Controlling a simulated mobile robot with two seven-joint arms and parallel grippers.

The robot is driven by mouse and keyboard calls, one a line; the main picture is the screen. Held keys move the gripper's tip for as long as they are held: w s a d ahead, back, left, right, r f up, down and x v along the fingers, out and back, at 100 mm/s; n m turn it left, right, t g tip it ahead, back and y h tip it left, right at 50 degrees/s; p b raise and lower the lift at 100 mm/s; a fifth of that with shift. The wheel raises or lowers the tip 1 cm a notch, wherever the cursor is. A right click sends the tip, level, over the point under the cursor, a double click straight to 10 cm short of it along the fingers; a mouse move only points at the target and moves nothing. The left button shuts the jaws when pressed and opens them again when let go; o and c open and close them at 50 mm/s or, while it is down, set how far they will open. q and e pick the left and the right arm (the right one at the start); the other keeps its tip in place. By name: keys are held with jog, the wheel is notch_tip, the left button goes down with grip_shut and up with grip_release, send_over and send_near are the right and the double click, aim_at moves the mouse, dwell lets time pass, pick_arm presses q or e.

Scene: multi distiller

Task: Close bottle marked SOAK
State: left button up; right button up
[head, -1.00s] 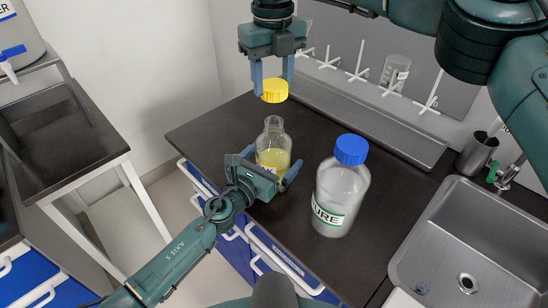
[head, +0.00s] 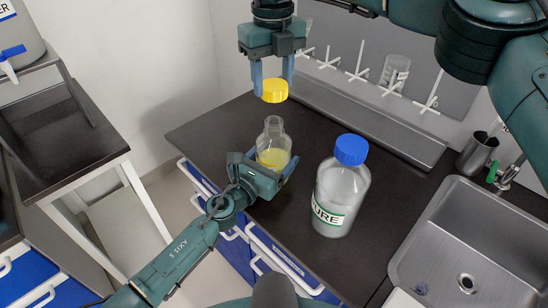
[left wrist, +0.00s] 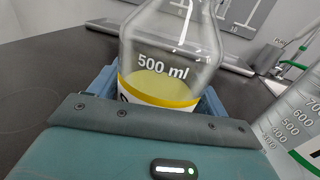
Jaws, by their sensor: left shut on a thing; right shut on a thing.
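A clear glass bottle (head: 274,138) with yellow liquid stands open and upright on the dark counter. My left gripper (head: 271,176) is shut on it low around the body. In the left wrist view the bottle (left wrist: 172,45) shows "500 ml" and a yellow-edged label, whose word is hidden by the gripper. My right gripper (head: 273,78) is shut on a yellow cap (head: 274,91) and holds it above the open bottle neck, with a gap between them.
A larger bottle (head: 341,190) with a blue cap and green label ending in "URE" stands close on the right. Behind are a drying rack (head: 360,62) and tray (head: 370,120). A sink (head: 465,240) lies to the right, with a metal cup (head: 474,153) near it.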

pick_arm(q)
jog(key=c, duration=0.3)
pick_arm(e)
send_over(273, 119)
jog(key=shift+s+f, duration=0.1)
jog(key=shift+f, duration=2.35)
jog(key=shift+f, duration=0.15)
jog(key=shift+f, duration=0.75)
jog(key=shift+f, duration=0.55)
